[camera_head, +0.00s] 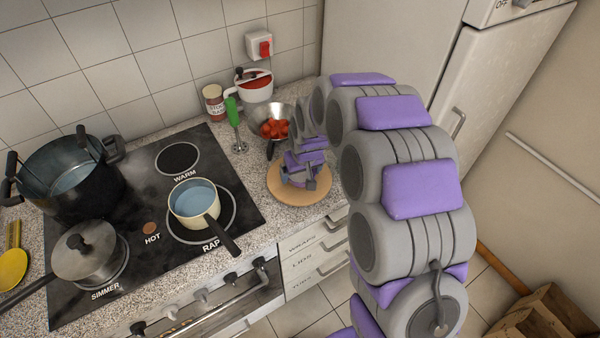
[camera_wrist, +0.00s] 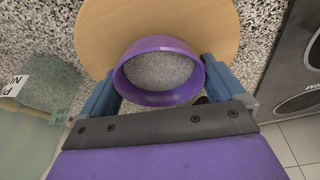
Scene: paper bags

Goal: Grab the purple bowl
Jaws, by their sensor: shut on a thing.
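The purple bowl (camera_wrist: 157,98) is in the wrist view, between the two blue fingers of my gripper (camera_wrist: 160,85). One finger is against each side of it. Its inside looks grey and speckled; I cannot tell whether that is a filling or the counter. It is over or on a round wooden board (camera_wrist: 105,28), and I cannot tell whether it touches the board. In the head view, my gripper (camera_head: 299,178) is low over the board (camera_head: 283,193), and my arm hides most of the bowl.
The stove (camera_head: 150,215) with several pots is at left. A fridge (camera_head: 400,45) stands at right.

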